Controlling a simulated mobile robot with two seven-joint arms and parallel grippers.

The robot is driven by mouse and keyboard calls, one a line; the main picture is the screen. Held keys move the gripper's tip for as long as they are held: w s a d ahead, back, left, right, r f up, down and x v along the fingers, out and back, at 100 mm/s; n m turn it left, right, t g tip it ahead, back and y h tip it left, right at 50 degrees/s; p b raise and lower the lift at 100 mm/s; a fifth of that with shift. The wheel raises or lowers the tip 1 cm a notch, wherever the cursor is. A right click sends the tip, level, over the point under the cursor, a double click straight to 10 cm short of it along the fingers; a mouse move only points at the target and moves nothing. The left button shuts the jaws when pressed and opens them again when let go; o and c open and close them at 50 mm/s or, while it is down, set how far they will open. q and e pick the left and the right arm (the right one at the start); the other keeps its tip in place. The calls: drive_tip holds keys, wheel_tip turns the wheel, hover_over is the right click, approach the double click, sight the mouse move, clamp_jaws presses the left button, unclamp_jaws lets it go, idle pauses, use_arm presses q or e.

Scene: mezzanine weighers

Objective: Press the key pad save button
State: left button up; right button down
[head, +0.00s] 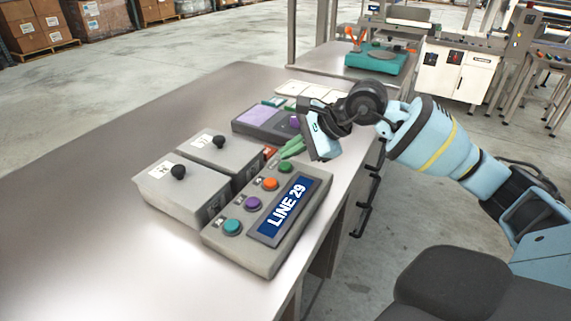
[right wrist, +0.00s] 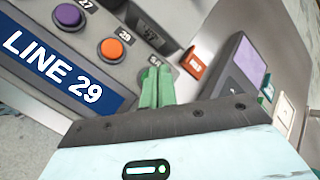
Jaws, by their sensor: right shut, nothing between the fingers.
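The key pad (head: 225,248) is a grey sloped box with a blue "LINE 29" panel on the bench. It carries a row of round buttons: teal (head: 232,227), purple (head: 252,203), orange (head: 270,184) and green (head: 285,167). In the right wrist view, a partly covered label starting "SA" shows beside the fingertips; the button there is hidden behind them. My right gripper (head: 286,154) is shut and empty, its green fingers pointing down close to the green button. Its fingers also show in the right wrist view (right wrist: 155,78). I cannot tell whether they touch the button. My left gripper is not in view.
The bench's left side (head: 80,200) is clear.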

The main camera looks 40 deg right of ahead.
sight(291, 165)
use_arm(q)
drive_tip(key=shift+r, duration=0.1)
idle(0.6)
use_arm(e)
drive_tip(key=shift+f, duration=0.15)
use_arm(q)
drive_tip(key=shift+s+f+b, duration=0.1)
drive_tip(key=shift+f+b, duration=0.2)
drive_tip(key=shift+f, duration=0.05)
use_arm(e)
drive_tip(key=shift+f, duration=0.3)
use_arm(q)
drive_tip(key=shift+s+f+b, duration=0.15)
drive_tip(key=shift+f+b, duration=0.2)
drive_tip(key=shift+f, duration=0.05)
use_arm(e)
drive_tip(key=shift+f, duration=0.45)
use_arm(q)
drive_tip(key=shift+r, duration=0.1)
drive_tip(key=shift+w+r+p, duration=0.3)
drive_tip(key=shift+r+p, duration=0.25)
drive_tip(key=shift+p, duration=0.05)
use_arm(e)
drive_tip(key=shift+r, duration=0.85)
